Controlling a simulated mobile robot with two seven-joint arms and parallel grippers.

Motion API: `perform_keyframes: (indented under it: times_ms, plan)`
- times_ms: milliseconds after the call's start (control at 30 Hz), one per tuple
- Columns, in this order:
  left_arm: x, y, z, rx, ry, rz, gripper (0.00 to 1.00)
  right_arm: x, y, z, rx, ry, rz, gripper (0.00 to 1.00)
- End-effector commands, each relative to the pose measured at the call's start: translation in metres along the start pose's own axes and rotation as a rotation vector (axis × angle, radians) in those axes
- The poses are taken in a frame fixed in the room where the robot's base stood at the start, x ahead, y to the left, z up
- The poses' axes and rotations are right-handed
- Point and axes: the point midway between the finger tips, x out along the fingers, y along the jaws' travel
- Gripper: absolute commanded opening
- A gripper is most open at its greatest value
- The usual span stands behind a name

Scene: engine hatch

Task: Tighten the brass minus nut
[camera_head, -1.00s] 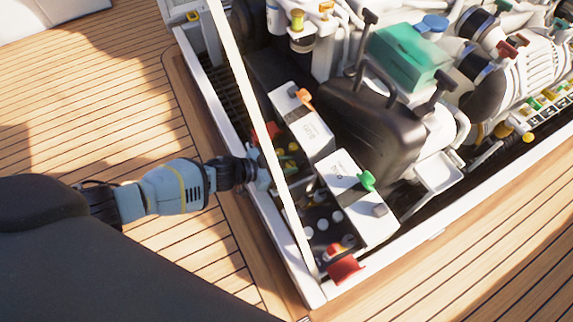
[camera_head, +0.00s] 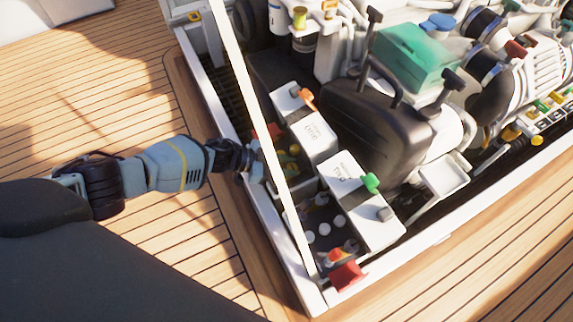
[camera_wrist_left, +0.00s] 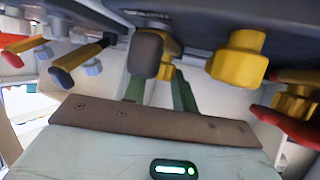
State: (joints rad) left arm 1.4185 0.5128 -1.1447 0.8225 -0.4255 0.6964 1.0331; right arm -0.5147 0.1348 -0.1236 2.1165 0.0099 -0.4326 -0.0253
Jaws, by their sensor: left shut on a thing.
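My left gripper (camera_head: 258,163) reaches over the left rim of the engine hatch, partly hidden behind a pale diagonal bar. In the left wrist view its green fingers (camera_wrist_left: 158,92) are shut on a brass-yellow nut (camera_wrist_left: 170,55), mostly covered by the dark finger pad in front. I take this as the brass minus nut; no minus mark is readable. A larger brass-yellow knob (camera_wrist_left: 238,58) stands to its right, apart from the fingers. My right gripper is in neither view.
Two white boxes, one (camera_head: 310,130) with an orange lever and one (camera_head: 350,190) with a green lever, sit right of the gripper. The pale bar (camera_head: 262,130) crosses close by. The wooden deck (camera_head: 110,90) is clear.

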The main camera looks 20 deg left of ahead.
Motion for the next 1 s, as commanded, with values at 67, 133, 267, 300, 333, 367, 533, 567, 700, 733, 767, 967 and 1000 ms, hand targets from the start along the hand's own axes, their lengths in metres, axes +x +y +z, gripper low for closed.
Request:
perform_keyframes:
  times_ms: [67,133,267,300,333,367,533,567,700,733,767,967,1000]
  plan:
    - [0.000,0.000,0.000,0.001,-0.001,-0.002,0.05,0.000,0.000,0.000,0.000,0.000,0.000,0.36]
    - [0.000,0.000,0.000,0.001,-0.001,-0.002,0.35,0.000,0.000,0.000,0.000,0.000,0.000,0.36]
    - [0.000,0.000,0.000,0.000,-0.001,-0.002,0.49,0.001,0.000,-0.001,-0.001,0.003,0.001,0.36]
    - [0.000,0.000,0.000,0.000,0.000,-0.002,0.49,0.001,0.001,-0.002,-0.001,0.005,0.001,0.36]
    - [0.000,0.000,0.000,0.000,0.000,-0.002,0.49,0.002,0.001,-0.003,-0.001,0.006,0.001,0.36]
    - [0.000,0.000,0.000,0.000,0.000,-0.002,0.49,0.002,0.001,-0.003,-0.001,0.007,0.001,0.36]
    - [-0.001,0.000,0.000,0.000,0.000,-0.001,0.49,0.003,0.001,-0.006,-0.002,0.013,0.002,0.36]
    - [-0.003,0.000,0.001,-0.001,-0.001,-0.001,0.49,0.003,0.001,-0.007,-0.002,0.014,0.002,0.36]
    - [-0.018,0.000,0.001,-0.002,-0.002,-0.002,0.49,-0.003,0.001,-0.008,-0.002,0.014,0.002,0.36]
    - [-0.022,0.000,0.000,-0.001,-0.002,-0.002,0.49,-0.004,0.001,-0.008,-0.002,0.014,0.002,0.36]
    - [-0.028,0.000,-0.001,-0.001,-0.002,-0.002,0.49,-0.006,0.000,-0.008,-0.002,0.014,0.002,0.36]
    - [-0.059,0.000,-0.002,0.000,-0.001,-0.002,0.49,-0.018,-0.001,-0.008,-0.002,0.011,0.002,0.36]
    - [-0.064,0.000,-0.001,0.000,-0.001,-0.003,0.49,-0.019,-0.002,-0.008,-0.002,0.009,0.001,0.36]
